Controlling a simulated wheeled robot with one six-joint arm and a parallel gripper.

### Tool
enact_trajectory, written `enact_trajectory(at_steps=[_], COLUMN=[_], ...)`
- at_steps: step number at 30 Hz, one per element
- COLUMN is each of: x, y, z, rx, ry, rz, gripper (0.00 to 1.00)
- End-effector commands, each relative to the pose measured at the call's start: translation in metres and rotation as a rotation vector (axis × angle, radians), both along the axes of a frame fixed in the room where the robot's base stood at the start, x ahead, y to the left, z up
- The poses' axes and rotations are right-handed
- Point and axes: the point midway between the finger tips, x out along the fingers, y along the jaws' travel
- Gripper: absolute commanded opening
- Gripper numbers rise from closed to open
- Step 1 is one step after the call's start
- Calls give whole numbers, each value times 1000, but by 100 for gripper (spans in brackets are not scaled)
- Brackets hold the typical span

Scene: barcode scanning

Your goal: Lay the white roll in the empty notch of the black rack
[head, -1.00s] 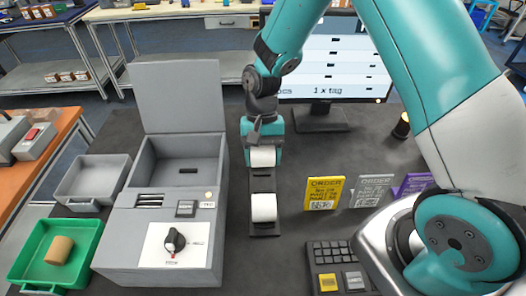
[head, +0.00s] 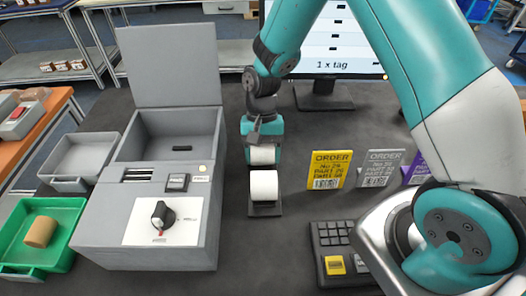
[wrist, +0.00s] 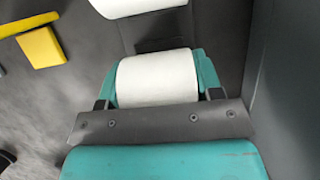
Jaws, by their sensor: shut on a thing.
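The held white roll (head: 262,155) is between the fingers of my gripper (wrist: 157,80), which is shut on it. It lies crosswise, and in the wrist view the roll (wrist: 158,77) shows between the teal fingers. The black rack (head: 264,210) stands on the dark table below and in front of my gripper. A second white roll (head: 264,185) sits in the rack's near part, just in front of the held one, and shows at the top of the wrist view (wrist: 135,5). The empty notch is hidden, and I cannot tell whether the held roll touches the rack.
A grey box (head: 150,255) with a raised lid and dial stands close left of the rack. Yellow (head: 329,170), grey (head: 380,168) and purple order cards stand right, with a keypad (head: 330,235) nearer. A green tray (head: 65,215) holds a brown roll (head: 40,231). A monitor stands behind.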

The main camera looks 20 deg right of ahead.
Motion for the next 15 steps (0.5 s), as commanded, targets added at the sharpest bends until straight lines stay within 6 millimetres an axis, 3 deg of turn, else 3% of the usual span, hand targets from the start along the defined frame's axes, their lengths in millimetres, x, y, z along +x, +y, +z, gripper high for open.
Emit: enact_trajectory(at_steps=[5,6,9,15], x=[0,0,0,0], y=[0,0,0,0], z=[0,0,0,0], rx=[0,0,0,0], ry=[-1,-1,-1,0], rz=[0,0,0,0], gripper=[33,68,89,89])
